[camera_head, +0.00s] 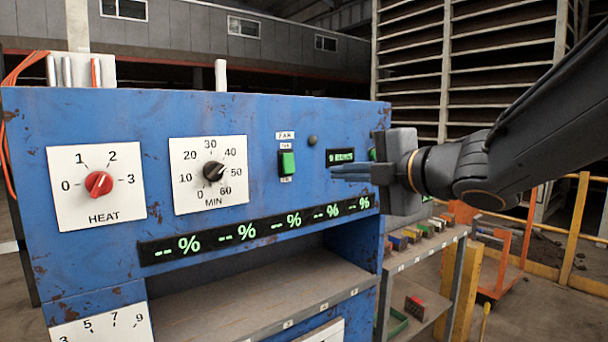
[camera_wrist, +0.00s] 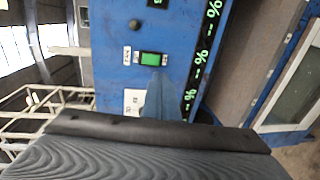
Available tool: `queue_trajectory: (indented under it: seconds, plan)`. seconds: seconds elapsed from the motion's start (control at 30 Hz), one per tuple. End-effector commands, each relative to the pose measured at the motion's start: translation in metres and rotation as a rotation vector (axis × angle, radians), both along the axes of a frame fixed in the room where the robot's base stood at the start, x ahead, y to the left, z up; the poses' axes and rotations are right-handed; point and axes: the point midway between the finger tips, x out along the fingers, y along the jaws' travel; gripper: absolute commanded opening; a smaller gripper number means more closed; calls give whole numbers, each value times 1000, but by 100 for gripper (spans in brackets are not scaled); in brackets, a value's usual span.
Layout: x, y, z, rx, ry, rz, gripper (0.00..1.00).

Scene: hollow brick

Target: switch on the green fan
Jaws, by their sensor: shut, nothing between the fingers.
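The green fan switch (camera_head: 287,163) is a small green rocker on the blue panel, under a white label reading FAN. It also shows in the wrist view (camera_wrist: 150,59), near the top middle. My gripper (camera_head: 338,174) is in front of the panel, to the right of the switch in the head view and apart from it. Its fingers are shut and empty, pointing left. In the wrist view the fingertips (camera_wrist: 159,88) lie just below the switch. I cannot tell which way the rocker is tilted.
Left of the switch are a black MIN timer knob (camera_head: 213,171) and a red HEAT knob (camera_head: 98,184). A dark round lamp or button (camera_head: 312,141) sits beside the switch. A black strip of green percent readouts (camera_head: 250,231) runs below. Shelving with small coloured blocks (camera_head: 410,237) stands at right.

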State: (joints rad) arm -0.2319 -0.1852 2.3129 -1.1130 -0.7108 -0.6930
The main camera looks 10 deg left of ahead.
Motion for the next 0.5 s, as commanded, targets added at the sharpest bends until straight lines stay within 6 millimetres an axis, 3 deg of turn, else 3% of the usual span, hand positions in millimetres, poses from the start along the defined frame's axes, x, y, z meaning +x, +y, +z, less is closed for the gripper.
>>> queue_trajectory:
  seconds: [0.17, 0.5]
  plan:
    - [6, 7, -1, 1, 2, 1, 0]
    - [40, 47, -10, 0, 5, 0, 0]
